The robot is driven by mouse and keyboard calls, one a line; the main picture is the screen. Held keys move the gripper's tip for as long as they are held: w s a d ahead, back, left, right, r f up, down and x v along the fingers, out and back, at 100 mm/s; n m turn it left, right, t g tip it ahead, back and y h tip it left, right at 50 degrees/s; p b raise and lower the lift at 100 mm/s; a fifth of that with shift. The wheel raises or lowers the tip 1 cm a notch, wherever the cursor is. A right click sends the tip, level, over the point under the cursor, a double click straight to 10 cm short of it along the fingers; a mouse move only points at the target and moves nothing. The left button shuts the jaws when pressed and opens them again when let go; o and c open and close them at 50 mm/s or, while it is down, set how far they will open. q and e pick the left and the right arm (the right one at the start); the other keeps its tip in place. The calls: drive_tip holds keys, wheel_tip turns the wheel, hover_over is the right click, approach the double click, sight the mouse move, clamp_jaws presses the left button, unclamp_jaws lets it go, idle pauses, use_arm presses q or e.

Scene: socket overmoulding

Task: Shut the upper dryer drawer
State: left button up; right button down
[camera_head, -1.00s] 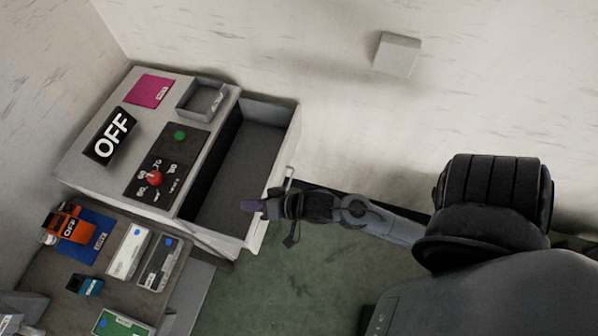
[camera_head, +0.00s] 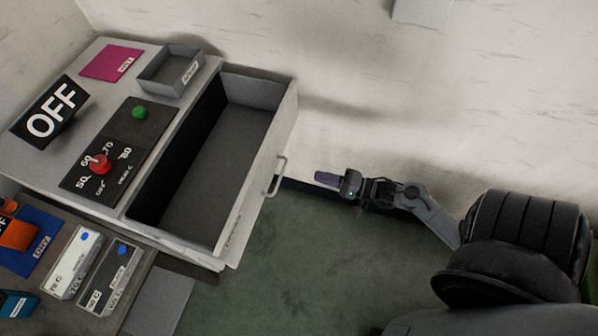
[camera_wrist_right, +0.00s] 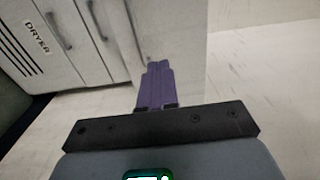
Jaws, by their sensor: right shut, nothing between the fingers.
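The upper dryer drawer (camera_head: 212,170) is pulled open from the white dryer cabinet (camera_head: 75,170) in the head view. Its grey inside is empty. Its handle (camera_head: 277,178) is on the outer front face. My right gripper (camera_head: 327,179) is shut and empty, to the right of the handle and apart from it, fingers pointing toward the drawer front. In the right wrist view its purple fingers (camera_wrist_right: 155,86) are together, with a pale panel behind them. The dryer front, labelled DRYER (camera_wrist_right: 37,36), shows at the left there. My left gripper is not in view.
On the cabinet top are a black OFF sign (camera_head: 52,112), a dial panel with a red knob (camera_head: 99,164), a grey tray (camera_head: 168,70) and a magenta card (camera_head: 110,62). A pale wall (camera_head: 370,60) runs behind. Green floor (camera_head: 300,260) lies open in front of the drawer.

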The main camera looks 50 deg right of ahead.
approach(271, 163)
drive_tip(key=x, duration=0.5)
drive_tip(key=shift+b, duration=0.35)
drive_tip(key=shift+x, duration=0.9)
drive_tip(key=shift+w+a, duration=0.1)
